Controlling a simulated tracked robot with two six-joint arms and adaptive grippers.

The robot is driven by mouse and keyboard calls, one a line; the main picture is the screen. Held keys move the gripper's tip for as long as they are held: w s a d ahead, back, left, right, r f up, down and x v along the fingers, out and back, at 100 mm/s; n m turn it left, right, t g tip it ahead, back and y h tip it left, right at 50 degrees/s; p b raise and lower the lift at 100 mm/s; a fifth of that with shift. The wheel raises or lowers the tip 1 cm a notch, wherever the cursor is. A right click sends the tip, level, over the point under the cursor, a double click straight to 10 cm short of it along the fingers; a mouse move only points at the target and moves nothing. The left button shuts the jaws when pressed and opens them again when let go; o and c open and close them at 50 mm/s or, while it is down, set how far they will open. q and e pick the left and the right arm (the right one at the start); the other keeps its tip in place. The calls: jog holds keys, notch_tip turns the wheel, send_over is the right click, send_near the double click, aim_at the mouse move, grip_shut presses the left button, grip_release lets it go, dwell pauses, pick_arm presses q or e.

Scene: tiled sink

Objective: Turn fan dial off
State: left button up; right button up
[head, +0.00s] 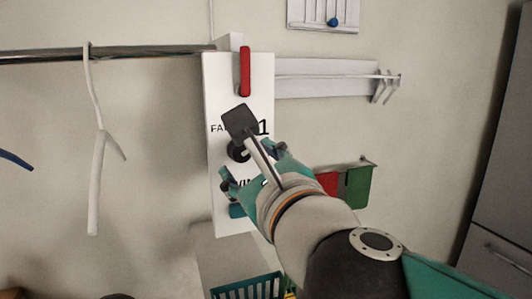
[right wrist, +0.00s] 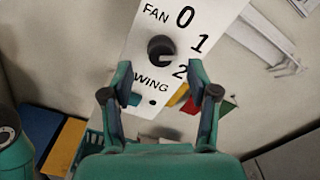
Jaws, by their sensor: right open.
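The fan dial is a round black knob (right wrist: 160,48) on a white upright panel (head: 225,75) marked FAN with 0, 1 and 2. In the head view the knob (head: 236,151) is partly hidden by my right gripper and its camera mount. My right gripper (right wrist: 159,70) is open and empty, its two teal fingers pointing at the panel. In the right wrist view the knob lies just beyond the fingertips, between their lines and slightly above. I cannot tell whether a finger touches it, nor which number it points to. My left gripper is not in view.
A red handle (head: 245,72) is at the panel's top. A metal rail (head: 140,51) with a white hanger (head: 97,170) runs left. A white rack (head: 325,78) and red and green cloths (head: 358,185) are right. A teal basket (head: 250,288) sits below.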

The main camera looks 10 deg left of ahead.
aim_at(241, 154)
jog(key=shift+x, duration=1.9)
